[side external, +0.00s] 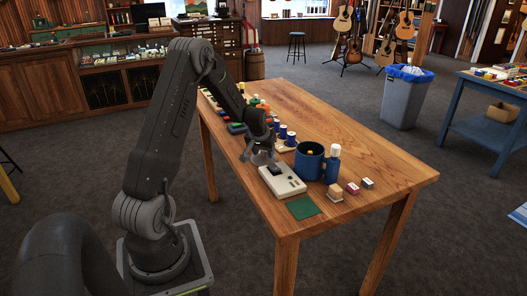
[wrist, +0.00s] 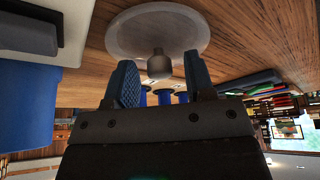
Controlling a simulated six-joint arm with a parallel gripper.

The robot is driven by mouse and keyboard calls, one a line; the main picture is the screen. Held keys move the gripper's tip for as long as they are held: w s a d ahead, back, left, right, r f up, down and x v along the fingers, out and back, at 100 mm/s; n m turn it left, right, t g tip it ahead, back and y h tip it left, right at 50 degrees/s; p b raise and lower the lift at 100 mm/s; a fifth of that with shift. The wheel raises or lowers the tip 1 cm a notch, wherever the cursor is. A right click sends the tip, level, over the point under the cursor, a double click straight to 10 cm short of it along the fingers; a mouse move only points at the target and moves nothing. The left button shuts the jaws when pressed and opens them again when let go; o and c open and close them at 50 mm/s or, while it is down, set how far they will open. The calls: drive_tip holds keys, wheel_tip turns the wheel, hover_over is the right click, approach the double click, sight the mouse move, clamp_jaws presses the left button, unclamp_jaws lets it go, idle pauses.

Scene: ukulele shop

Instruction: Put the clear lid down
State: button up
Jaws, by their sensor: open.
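The clear lid (wrist: 157,32) is a round translucent disc with a grey knob (wrist: 160,66). In the wrist view it lies against the bare wood, knob toward my gripper. My gripper (wrist: 161,76) is open, with one blue-padded finger on each side of the knob and gaps between them. In the side view my gripper (side external: 259,147) is low over the table, just behind the white device (side external: 283,180). The lid (side external: 262,158) shows there only as a small pale shape under the gripper, partly hidden.
A blue mug (side external: 308,161) and a blue bottle (side external: 332,168) stand right of the device. Blue-topped pegs (side external: 287,137) stand behind. A green square (side external: 303,208) and small blocks (side external: 353,188) lie at the front. The table's (side external: 385,170) right part is clear.

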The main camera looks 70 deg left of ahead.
drive_tip(key=v, duration=1.2)
drive_tip(key=d+r+m, duration=0.2)
drive_tip(key=d+r, duration=0.3)
drive_tip(key=d, duration=0.4)
drive_tip(key=s+d+r+m+h, duration=0.1)
drive_tip(key=s+d+r+m, duration=0.1)
drive_tip(key=s+d, duration=0.3)
drive_tip(key=s+d+r+m+t+h, duration=0.1)
drive_tip(key=s+d, duration=0.4)
drive_tip(key=d, duration=0.6)
drive_tip(key=s+d+r+m+t+h, duration=0.1)
drive_tip(key=s+d+m, duration=0.3)
drive_tip(key=d, duration=0.5)
drive_tip(key=shift+s+r, duration=0.85)
drive_tip(key=shift+r, duration=0.05)
drive_tip(key=shift+d, duration=0.1)
drive_tip(key=shift+c, duration=0.3)
